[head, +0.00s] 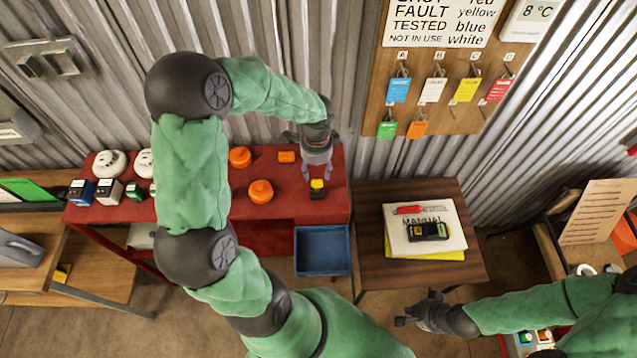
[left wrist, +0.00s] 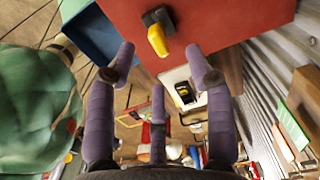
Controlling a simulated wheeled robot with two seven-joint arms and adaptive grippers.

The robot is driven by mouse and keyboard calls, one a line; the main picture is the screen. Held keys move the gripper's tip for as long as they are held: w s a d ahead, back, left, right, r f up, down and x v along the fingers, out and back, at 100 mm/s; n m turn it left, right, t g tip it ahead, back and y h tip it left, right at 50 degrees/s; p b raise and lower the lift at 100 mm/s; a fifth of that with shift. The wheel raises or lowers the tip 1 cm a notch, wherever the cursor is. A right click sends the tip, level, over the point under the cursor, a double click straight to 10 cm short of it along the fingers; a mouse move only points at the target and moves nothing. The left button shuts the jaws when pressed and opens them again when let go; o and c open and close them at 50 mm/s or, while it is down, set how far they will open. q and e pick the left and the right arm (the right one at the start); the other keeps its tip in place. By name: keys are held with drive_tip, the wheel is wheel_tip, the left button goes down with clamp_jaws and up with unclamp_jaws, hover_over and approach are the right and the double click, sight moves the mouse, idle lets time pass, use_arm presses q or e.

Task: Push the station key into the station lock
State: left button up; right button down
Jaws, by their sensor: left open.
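A yellow piece, which I take as the station key (head: 317,184), stands upright on a small black block, which I take as the station lock (head: 317,194), on the red bench. In the left wrist view the yellow key (left wrist: 157,40) stands on the black block (left wrist: 158,16). How deep it sits cannot be told. My left gripper (head: 317,173) is open and empty, pointing down just above the key; its fingers (left wrist: 160,62) are spread and apart from it. My right gripper (head: 418,310) is in front of the wooden side table; its jaw state is unclear.
A blue tray (head: 322,258) is at the bench's front edge. Orange domes (head: 260,191) and an orange block (head: 286,156) lie left of the key. The wooden table (head: 376,266) holds a manual and a black-yellow device (head: 428,231). A corrugated wall (head: 352,130) stands close behind.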

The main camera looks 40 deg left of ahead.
sight(317, 182)
use_arm(q)
drive_tip(key=shift+f, duration=0.9)
drive_tip(key=shift+s+d+f, duration=0.15)
drive_tip(key=shift+f, duration=1.25)
drive_tip(key=shift+s+d+f, duration=0.1)
drive_tip(key=shift+f, duration=1.25)
drive_tip(key=c, duration=1)
